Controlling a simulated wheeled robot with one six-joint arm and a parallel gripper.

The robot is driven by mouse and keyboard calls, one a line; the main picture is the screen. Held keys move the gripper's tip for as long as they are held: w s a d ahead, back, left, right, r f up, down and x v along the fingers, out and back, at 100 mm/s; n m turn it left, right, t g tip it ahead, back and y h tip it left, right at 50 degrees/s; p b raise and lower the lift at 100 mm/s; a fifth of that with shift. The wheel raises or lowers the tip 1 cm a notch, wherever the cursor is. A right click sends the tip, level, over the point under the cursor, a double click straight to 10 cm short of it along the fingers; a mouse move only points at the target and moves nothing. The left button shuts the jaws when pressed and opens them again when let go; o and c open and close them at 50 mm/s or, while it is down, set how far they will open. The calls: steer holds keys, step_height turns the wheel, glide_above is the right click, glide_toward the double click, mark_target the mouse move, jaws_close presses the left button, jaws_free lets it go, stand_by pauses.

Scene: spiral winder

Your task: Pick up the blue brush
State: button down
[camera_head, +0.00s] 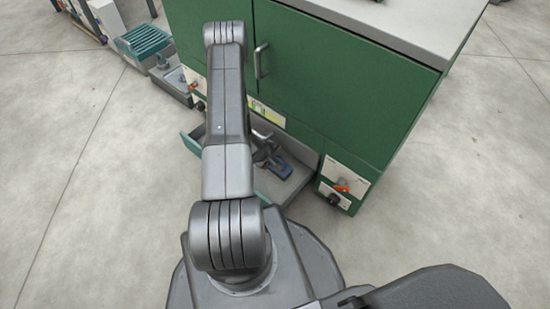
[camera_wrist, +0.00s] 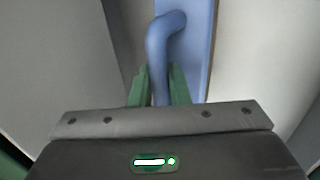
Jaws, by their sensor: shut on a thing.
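The blue brush (camera_head: 280,168) lies low in the open drawer in the head view, partly hidden by my arm and gripper. In the wrist view, the bent blue handle of the brush (camera_wrist: 165,40) runs down between the green fingers of my gripper (camera_wrist: 158,84). A flat blue part lies behind the handle. The fingers are shut on the handle. In the head view my gripper (camera_head: 265,150) shows only in part beside my arm. I cannot tell whether the brush touches the drawer floor.
The open drawer has a teal front (camera_head: 190,144) and grey inner walls. A green cabinet (camera_head: 330,75) with a pale top rises behind it. Orange and black knobs (camera_head: 341,187) sit low at its right. A teal slatted crate (camera_head: 144,41) stands far left. The concrete floor is clear left and right.

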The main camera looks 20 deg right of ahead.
steer(key=s+a, duration=0.1)
steer(key=a, duration=0.1)
steer(key=s+a+p, duration=0.1)
steer(key=a, duration=0.2)
steer(key=s+a, duration=0.2)
steer(key=shift+a, duration=0.15)
step_height(320, 180, up, 14)
steer(key=p, duration=0.4)
steer(key=shift+d+f+p, duration=0.15)
steer(key=shift+d+p, duration=0.05)
steer(key=shift+p, duration=0.15)
